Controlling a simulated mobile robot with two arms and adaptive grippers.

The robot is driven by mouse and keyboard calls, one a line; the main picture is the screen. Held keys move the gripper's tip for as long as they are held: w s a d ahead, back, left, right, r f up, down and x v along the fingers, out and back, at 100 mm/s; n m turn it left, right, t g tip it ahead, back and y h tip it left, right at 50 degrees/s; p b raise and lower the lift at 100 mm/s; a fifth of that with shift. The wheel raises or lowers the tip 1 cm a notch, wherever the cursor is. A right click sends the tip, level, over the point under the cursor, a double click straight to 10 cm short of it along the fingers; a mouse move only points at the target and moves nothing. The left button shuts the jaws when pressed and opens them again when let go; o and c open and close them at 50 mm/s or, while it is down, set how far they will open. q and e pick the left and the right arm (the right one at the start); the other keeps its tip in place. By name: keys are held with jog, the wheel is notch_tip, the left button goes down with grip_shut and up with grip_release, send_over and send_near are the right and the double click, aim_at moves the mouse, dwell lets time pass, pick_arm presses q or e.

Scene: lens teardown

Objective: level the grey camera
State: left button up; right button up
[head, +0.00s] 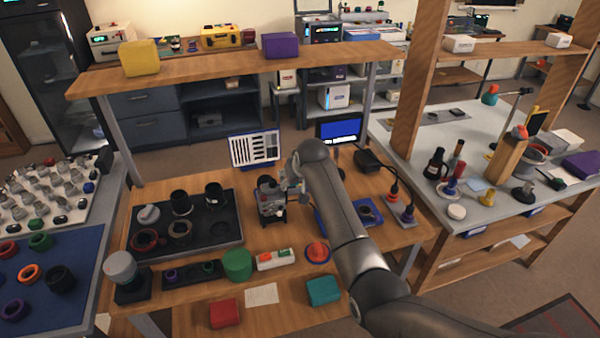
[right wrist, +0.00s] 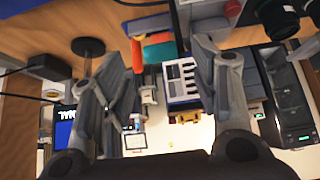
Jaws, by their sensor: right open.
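What looks like the grey camera (head: 268,203), a small grey and black device, stands on the wooden bench in the head view, right of the black tray. My right gripper (head: 285,189) is right beside it at the end of my arm and partly overlaps it in the picture. I cannot tell whether they touch, or how far the camera is tilted. In the right wrist view my right gripper (right wrist: 163,85) is open, its fingers wide apart. I cannot make out the camera there for certain. My left gripper is not in view.
A striped chart board (head: 254,149) stands behind; it also shows in the right wrist view (right wrist: 181,80). The black tray (head: 232,236) holds dark rings and lens parts. A green jar (head: 237,264), an orange-topped disc (head: 317,253) and a blue-screened monitor (head: 339,130) stand nearby.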

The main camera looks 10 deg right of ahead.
jog(key=v, duration=0.6)
jog(key=shift+d+r, duration=0.1)
dwell(0.3)
